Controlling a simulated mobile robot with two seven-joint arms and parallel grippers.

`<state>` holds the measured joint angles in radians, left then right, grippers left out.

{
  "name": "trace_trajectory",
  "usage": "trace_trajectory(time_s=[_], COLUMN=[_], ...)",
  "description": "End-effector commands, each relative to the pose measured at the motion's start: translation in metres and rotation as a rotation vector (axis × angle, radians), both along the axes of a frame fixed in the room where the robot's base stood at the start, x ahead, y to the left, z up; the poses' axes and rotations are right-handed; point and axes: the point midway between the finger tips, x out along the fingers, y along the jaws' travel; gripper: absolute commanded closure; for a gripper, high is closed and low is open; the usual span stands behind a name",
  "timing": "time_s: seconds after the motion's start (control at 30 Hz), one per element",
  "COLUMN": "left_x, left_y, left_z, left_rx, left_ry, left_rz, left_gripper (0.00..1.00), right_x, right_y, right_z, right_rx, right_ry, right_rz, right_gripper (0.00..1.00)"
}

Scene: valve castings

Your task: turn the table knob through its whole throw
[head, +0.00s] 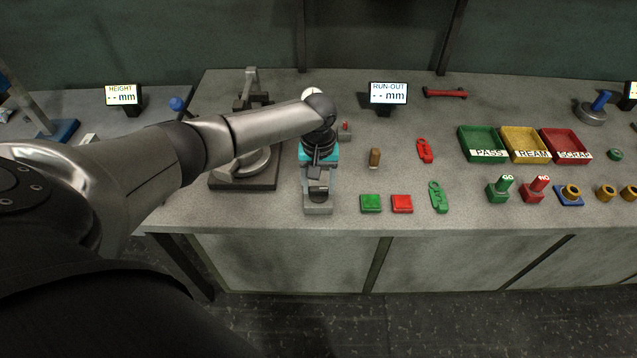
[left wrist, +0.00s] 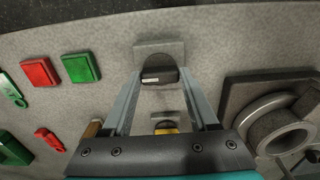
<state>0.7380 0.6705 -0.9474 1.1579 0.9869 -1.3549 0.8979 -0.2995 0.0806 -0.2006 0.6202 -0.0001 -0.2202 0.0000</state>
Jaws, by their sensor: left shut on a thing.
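The table knob is a dark, rounded grip (left wrist: 160,68) with a small pale mark, on a grey block (left wrist: 158,47) in the left wrist view. In the head view the grey block (head: 318,208) sits near the bench's front edge. My left gripper (head: 319,186) reaches down over it from above, its teal body behind the fingers. In the left wrist view its two fingers (left wrist: 160,76) lie on either side of the knob and are closed on it. The head view hides most of the knob behind the gripper. My right gripper is in neither view.
A round fixture (head: 243,183) stands just left of the gripper. To its right are a green button (head: 370,203), a red button (head: 402,204) and a brown peg (head: 375,158). A RUN-OUT display (head: 388,95) reading "-- mm" stands behind. Coloured trays are farther right.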

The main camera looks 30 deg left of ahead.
Motion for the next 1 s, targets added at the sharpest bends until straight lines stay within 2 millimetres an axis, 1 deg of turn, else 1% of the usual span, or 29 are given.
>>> trace_trajectory(time_s=[0.03, 0.2, 0.23, 0.27, 0.47, 0.63, 0.77, 1.0], left_x=[0.000, 0.000, 0.000, 0.000, 0.000, 0.000, 0.000, 0.000], left_y=[0.000, 0.000, 0.000, 0.000, 0.001, 0.001, 0.000, 0.000], left_z=[0.000, 0.000, 0.000, 0.000, 0.001, 0.001, 0.002, 0.002], left_rx=[0.001, 0.001, 0.001, 0.001, 0.001, 0.001, -0.001, 0.000], left_ry=[0.001, 0.001, 0.001, 0.001, 0.001, 0.002, 0.002, 0.001], left_rz=[0.000, 0.000, 0.000, 0.000, -0.014, -0.071, -0.152, -0.363], left_gripper=[0.72, 0.91, 0.94, 0.96, 0.96, 0.96, 0.96, 0.96], right_x=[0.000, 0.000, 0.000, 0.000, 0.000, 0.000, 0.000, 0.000], right_y=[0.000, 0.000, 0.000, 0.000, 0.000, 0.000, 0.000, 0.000], right_z=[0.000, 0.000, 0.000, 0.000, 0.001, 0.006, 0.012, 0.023], right_rx=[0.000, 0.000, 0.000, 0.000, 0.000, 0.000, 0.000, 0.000], right_ry=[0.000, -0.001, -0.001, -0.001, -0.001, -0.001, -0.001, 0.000], right_rz=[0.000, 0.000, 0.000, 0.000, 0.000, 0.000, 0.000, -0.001], right_gripper=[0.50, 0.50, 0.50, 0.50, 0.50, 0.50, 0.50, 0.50])
